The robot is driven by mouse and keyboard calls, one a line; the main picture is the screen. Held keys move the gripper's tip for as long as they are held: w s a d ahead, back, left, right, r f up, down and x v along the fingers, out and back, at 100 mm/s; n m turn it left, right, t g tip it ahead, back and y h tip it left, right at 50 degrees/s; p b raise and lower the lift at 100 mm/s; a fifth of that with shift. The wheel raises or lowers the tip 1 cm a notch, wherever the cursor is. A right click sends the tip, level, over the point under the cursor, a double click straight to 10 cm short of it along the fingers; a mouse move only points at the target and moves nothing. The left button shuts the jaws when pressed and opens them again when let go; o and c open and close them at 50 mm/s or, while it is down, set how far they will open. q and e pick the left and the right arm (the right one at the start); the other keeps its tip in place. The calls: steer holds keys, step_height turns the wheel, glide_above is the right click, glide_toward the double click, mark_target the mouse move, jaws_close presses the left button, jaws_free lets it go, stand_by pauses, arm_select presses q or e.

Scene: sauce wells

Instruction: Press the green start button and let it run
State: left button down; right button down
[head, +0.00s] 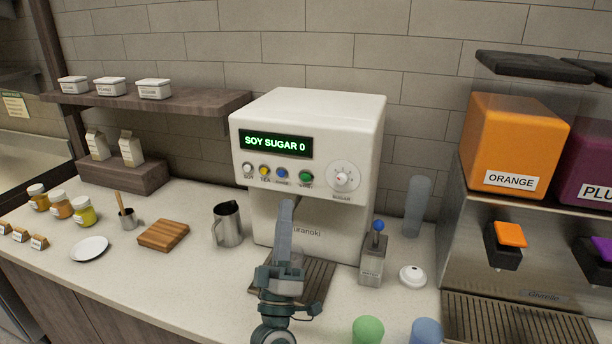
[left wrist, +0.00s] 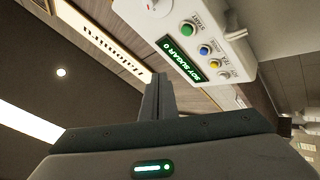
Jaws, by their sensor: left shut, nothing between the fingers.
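The green start button (head: 305,178) is the rightmost of the row of buttons on the front of the white machine (head: 320,110). It also shows in the left wrist view (left wrist: 188,29). The display (head: 276,144) reads "SOY SUGAR 0". My left gripper (head: 287,204) is shut and empty, upright in front of the machine, with its fingertips a little below the button row and left of the green button. In the left wrist view its shut fingers (left wrist: 157,82) point up, and the button is apart from them. My right gripper is not in view.
A sugar dial (head: 342,179) sits right of the button. A metal pitcher (head: 228,224) stands left of the machine, and a metal container with a blue knob (head: 373,262) stands right. An orange dispenser (head: 513,145) is farther right. Green (head: 368,330) and blue (head: 426,331) cups are in front.

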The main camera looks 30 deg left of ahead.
mark_target(306, 178)
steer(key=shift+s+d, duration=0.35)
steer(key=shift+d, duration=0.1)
